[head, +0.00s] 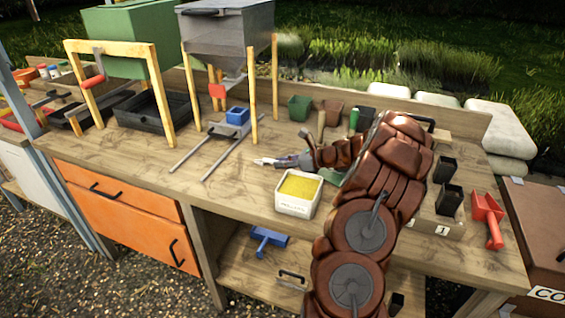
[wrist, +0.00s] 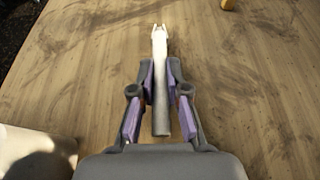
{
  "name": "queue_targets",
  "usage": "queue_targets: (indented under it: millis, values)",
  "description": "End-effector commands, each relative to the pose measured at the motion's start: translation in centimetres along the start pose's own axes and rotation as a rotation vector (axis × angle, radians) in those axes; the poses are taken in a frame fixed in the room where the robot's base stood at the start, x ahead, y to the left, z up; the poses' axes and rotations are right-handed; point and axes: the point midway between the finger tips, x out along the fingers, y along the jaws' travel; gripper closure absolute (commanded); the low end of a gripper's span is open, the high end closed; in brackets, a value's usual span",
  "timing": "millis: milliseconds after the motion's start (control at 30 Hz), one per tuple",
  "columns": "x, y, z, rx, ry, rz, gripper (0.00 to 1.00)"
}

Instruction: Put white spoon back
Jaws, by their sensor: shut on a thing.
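The white spoon (wrist: 160,45) is a slim tool with a white, notched tip and a grey handle. My gripper (wrist: 160,78) is shut on it, with a finger on each side of the handle. The tip points away from my gripper. In the head view the white tip of the spoon (head: 263,161) points left from my gripper (head: 287,161), low over the wooden bench (head: 225,190). I cannot tell whether the spoon touches the bench.
A white box of yellow pellets (head: 297,205) stands close in front of my gripper. Two metal rails (head: 192,152) and a blue block (head: 237,116) are to its left. A red scoop (head: 489,215) and black cups (head: 449,200) are at right. Bare bench lies around the spoon.

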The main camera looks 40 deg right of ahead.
Motion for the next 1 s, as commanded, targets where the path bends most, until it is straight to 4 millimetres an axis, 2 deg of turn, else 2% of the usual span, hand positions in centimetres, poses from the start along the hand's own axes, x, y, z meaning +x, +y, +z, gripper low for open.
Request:
queue_targets:
  millis: [33,300,667,767,1000]
  values:
    - [0.0,0.0,0.0,0.0,0.0,0.0,0.83]
    - [0.0,0.0,0.0,0.0,0.0,0.0,0.56]
    - [-0.5,0.0,0.0,-0.001,0.0,-0.001,0.56]
    - [-1.5,-0.1,0.1,-0.001,-0.002,-0.001,0.56]
    - [-6.0,-0.2,0.1,-0.002,-0.001,-0.007,0.56]
